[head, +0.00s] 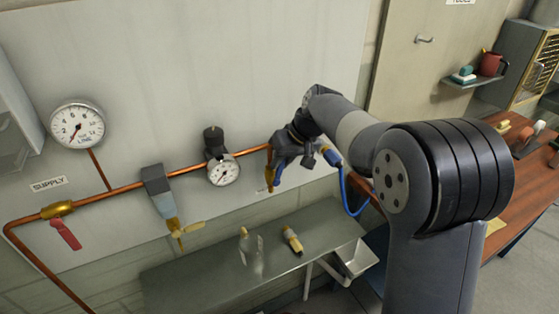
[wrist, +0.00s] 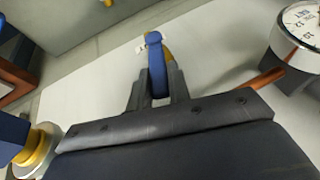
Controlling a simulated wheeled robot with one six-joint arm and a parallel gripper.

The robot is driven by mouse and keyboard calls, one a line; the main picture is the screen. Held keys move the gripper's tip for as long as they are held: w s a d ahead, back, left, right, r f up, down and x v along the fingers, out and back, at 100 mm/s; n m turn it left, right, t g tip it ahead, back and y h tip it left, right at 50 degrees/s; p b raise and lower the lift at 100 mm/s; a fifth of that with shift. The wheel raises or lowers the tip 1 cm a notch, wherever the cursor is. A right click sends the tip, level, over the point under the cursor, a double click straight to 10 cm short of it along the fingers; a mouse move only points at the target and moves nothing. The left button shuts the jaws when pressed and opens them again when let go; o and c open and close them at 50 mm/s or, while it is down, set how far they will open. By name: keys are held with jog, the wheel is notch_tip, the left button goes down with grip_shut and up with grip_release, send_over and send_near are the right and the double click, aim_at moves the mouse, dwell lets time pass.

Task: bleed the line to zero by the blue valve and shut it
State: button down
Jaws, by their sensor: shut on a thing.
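The blue valve's lever (wrist: 154,48) stands between my gripper's fingers (wrist: 158,88) in the wrist view, with yellow brass behind it. My gripper (head: 276,165) is shut on this lever at the right end of the copper pipe in the head view. There it hides most of the lever, and the brass valve outlet (head: 269,181) shows just below. Exactly how far the lever is turned is hard to tell. The LINE gauge (head: 77,125) hangs on the panel at the left. Its needle points down and left; the exact reading is too small to tell.
A red-handled supply valve (head: 65,233), a filter (head: 161,193) with a yellow tap and a regulator gauge (head: 223,169) sit along the copper pipe (head: 122,190). A shelf (head: 200,272) below carries a clear bottle (head: 250,250) and a yellow-and-dark bottle (head: 292,239).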

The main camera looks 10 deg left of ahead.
jog(key=c, duration=1.3)
grip_release()
jog(key=b+v, duration=0.1)
jog(key=v, duration=0.9)
jog(key=shift+d+r, duration=0.2)
jog(key=shift+r, duration=0.15)
jog(key=shift+c, duration=0.3)
